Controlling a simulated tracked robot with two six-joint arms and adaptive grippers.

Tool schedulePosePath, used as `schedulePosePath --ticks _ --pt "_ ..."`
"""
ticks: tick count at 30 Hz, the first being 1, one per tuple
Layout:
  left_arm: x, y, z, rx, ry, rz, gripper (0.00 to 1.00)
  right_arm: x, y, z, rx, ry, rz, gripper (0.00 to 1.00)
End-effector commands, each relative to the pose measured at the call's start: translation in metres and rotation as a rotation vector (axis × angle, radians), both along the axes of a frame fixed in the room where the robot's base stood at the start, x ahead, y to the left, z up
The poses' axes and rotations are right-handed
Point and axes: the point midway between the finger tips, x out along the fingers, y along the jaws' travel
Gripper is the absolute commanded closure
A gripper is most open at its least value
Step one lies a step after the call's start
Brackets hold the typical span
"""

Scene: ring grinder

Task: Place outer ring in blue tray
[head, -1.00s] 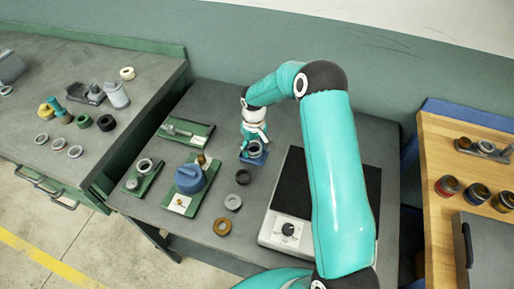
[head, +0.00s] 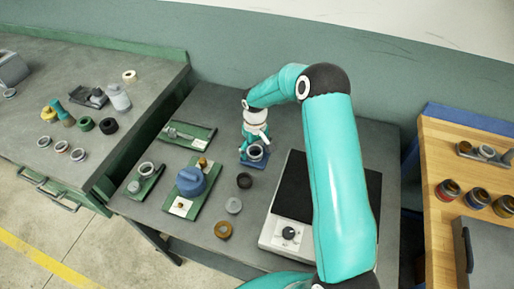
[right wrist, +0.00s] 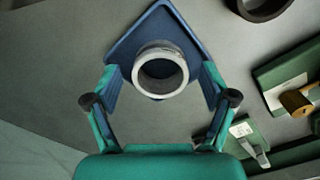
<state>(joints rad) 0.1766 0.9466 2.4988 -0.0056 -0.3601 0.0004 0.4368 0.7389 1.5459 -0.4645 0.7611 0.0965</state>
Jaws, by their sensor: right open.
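A grey metal outer ring (right wrist: 161,72) sits on the small blue tray (right wrist: 122,43), with its round opening facing the right wrist camera. In the head view the ring (head: 255,153) shows just below my right gripper (head: 257,141), and the blue tray (head: 247,162) lies flat on the middle table. In the right wrist view my right gripper (right wrist: 158,92) is open, with one finger on each side of the ring and visible gaps between them. My left gripper is not in view.
Black (head: 244,180), grey (head: 233,205) and brown (head: 222,230) rings lie in front of the tray. Green plates with a blue block (head: 191,181) stand to the left. A black-topped scale (head: 290,232) stands to the right, beneath my right arm.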

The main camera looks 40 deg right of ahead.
Motion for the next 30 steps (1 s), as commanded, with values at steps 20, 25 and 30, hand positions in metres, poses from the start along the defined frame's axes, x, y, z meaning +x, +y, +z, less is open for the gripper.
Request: schedulePosePath --ticks 20,25,30 --pt "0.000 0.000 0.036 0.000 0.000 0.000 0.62 0.000 -0.001 0.109 0.000 -0.002 0.000 0.17" --pt "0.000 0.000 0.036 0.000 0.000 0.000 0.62 -0.001 -0.001 0.112 0.000 0.000 -0.001 0.17" --pt "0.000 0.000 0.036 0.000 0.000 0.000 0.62 -0.001 -0.001 0.112 0.000 0.000 -0.001 0.17"
